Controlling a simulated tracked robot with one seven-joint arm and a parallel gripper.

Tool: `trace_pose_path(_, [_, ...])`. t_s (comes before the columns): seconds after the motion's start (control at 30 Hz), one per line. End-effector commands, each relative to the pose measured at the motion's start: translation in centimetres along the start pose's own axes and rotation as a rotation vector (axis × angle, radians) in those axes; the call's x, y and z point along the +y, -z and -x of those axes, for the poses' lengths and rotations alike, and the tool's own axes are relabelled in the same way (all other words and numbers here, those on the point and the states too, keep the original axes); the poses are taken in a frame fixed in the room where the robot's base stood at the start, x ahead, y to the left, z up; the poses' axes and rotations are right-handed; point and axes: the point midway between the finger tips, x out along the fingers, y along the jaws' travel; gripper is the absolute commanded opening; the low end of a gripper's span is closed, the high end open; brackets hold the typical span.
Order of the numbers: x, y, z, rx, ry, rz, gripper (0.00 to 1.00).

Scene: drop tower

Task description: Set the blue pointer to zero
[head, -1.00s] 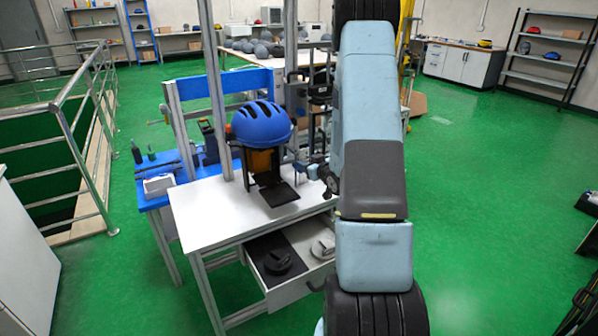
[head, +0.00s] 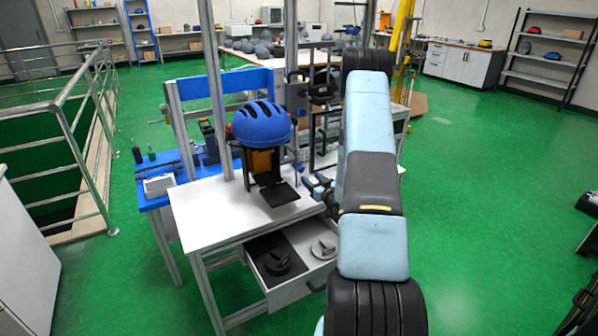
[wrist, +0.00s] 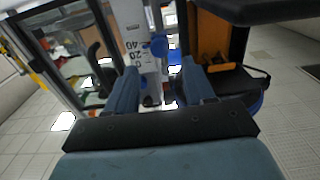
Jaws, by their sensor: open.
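In the wrist view the white scale (wrist: 134,42) with dark printed numbers stands in front of my gripper. A blue piece that looks like the pointer (wrist: 158,46) sits beside the numbers, near 40. My gripper (wrist: 159,70) is open, its two blue-grey fingers apart. The blue piece shows in the gap between the fingers, beyond their tips; no contact shows. In the head view my gripper (head: 315,186) is over the right side of the white table (head: 205,208), right of the blue helmet (head: 262,123). The scale and pointer cannot be made out there.
An open drawer (head: 300,283) with dark parts juts out below the table. A black flat plate (head: 279,194) lies in front of the stand.

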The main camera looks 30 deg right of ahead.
Motion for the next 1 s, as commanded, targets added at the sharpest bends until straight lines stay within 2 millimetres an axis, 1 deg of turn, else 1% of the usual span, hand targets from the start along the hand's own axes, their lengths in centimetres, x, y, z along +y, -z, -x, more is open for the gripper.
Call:
trace_pose_path(0.03, [-0.1,0.0,-1.0,0.001,0.002,0.001,0.53])
trace_pose_path(0.3, [-0.1,0.0,-5.5,0.001,0.001,0.0,0.53])
trace_pose_path(0.5, [0.0,0.0,-7.8,-0.001,0.0,0.001,0.53])
trace_pose_path(0.7, [0.0,0.0,-8.6,-0.001,-0.001,0.0,0.53])
trace_pose_path(0.93, [0.0,0.0,-8.7,-0.001,-0.001,0.0,0.53])
trace_pose_path(0.97, [0.0,0.0,-8.7,-0.001,-0.001,0.0,0.52])
trace_pose_path(1.0, [0.0,0.0,-8.7,-0.001,-0.001,0.0,0.48])
